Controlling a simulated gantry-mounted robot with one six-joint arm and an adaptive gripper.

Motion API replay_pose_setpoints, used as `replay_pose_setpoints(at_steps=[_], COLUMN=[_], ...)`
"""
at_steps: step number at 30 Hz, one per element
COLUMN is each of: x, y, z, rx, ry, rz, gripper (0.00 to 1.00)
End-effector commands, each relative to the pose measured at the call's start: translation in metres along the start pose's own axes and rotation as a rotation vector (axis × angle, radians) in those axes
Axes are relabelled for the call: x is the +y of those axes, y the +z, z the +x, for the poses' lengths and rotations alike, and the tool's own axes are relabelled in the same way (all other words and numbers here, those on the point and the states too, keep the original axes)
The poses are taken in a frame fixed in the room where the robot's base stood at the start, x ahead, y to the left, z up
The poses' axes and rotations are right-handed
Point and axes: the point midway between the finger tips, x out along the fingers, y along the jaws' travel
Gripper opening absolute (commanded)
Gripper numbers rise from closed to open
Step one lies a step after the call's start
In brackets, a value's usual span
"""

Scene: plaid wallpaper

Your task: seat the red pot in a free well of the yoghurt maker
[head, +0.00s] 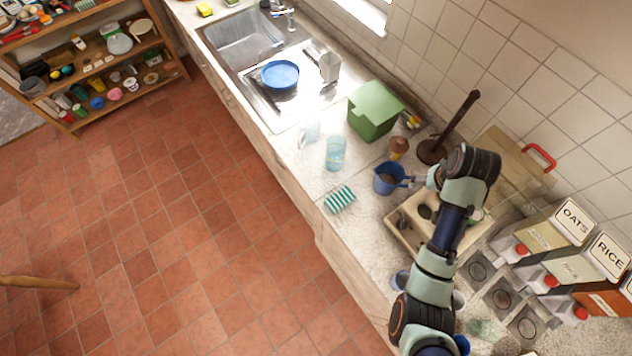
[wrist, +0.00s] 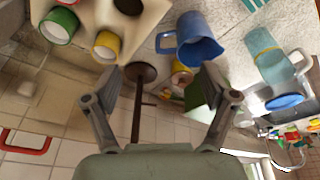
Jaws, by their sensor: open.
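The yoghurt maker (head: 402,229) is a cream block on the counter, partly hidden under my arm in the head view. Its edge also shows at the top of the wrist view (wrist: 138,40). A green-rimmed white pot (wrist: 58,27) and a yellow pot (wrist: 107,45) are at the block, with a dark round well beside them. A small red piece (wrist: 68,2) is cut off by the top edge; I cannot tell whether it is the red pot. My gripper (wrist: 161,82) is open with nothing between its fingers.
A blue jug (head: 388,179), a dark upright post on a round base (head: 432,152) and a green box (head: 373,110) stand close by. A board with a red handle (head: 540,157) leans at the wall. Dispensers (head: 550,235) stand right.

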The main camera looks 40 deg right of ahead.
Motion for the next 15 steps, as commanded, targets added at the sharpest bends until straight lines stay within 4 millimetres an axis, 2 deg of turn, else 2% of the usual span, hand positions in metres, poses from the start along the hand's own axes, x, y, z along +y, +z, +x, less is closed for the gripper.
replay_pose_setpoints(at_steps=[1,2,3,5,6,8,9,12,15], x=[-0.063,-0.098,-0.143,-0.208,-0.248,-0.300,-0.329,-0.375,-0.396], y=[-0.002,-0.001,0.005,0.023,0.040,0.072,0.096,0.154,0.195], z=[-0.014,-0.024,-0.041,-0.069,-0.090,-0.124,-0.148,-0.201,-0.237], rx=[0.088,0.146,0.222,0.332,0.404,0.505,0.566,0.685,0.755], ry=[-0.031,-0.054,-0.091,-0.158,-0.212,-0.302,-0.364,-0.513,-0.622], rz=[-0.116,-0.180,-0.261,-0.378,-0.451,-0.553,-0.613,-0.727,-0.791], gripper=[0.84,0.84,0.84,0.84,0.84,0.84,0.84,0.84,0.84])
